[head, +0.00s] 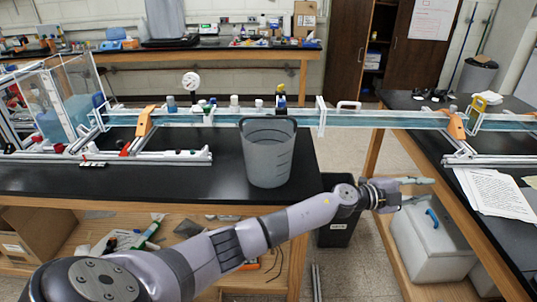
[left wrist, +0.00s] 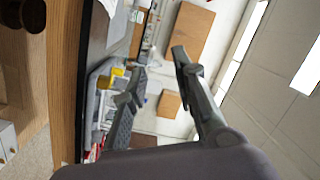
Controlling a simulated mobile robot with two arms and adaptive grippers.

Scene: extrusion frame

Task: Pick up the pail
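The pail (head: 268,155) is a translucent grey bucket with graduation marks. It stands upright near the right end of the left black-topped bench in the head view, in front of the long channel. My left gripper (head: 420,188) is to the right of the pail and apart from it, over the gap by the right bench. In the left wrist view its two fingers (left wrist: 158,64) are spread with nothing between them. The pail does not show in the left wrist view. My right gripper is in neither view.
A long clear channel (head: 375,119) runs behind the pail, spanning both benches. A metal rail assembly (head: 185,157) lies left of the pail. Papers (head: 495,192) lie on the right bench, and a white cooler (head: 432,236) stands beneath it. The benchtop around the pail's front is clear.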

